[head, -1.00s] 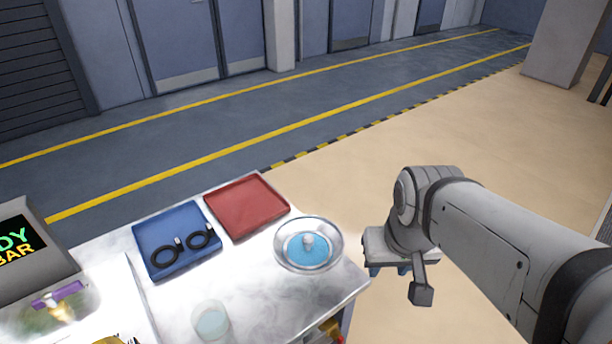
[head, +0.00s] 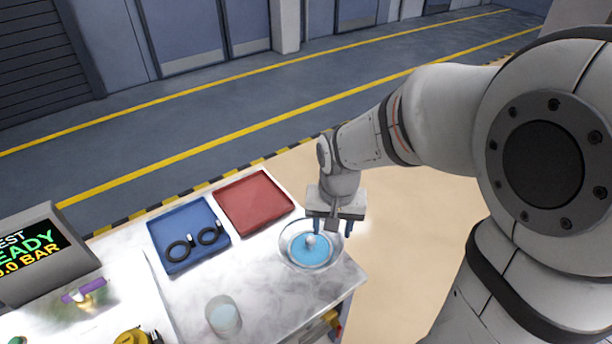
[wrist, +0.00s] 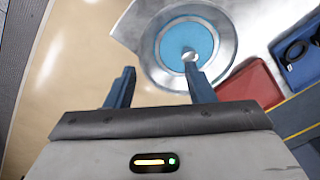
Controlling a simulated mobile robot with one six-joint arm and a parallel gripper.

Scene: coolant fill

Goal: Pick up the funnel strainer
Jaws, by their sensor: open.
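A round, clear-rimmed dish with a blue disc inside and a small pale knob stands at the right end of the table; I take it for the funnel strainer (head: 310,262). In the wrist view the funnel strainer (wrist: 172,76) lies beyond the fingertips, its knob close to the right finger. My gripper (head: 331,229) is open and empty, pointing down over the far rim of the strainer. In the wrist view my gripper (wrist: 160,72) shows its two blue fingers spread apart. I cannot tell whether a fingertip touches the rim.
A red tray (head: 253,202) and a blue tray (head: 187,236) with black cable loops (head: 180,250) lie left of the strainer. A clear cup (head: 224,316) stands in front. A display box (head: 42,255) is at far left. The table's right edge is close to the strainer.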

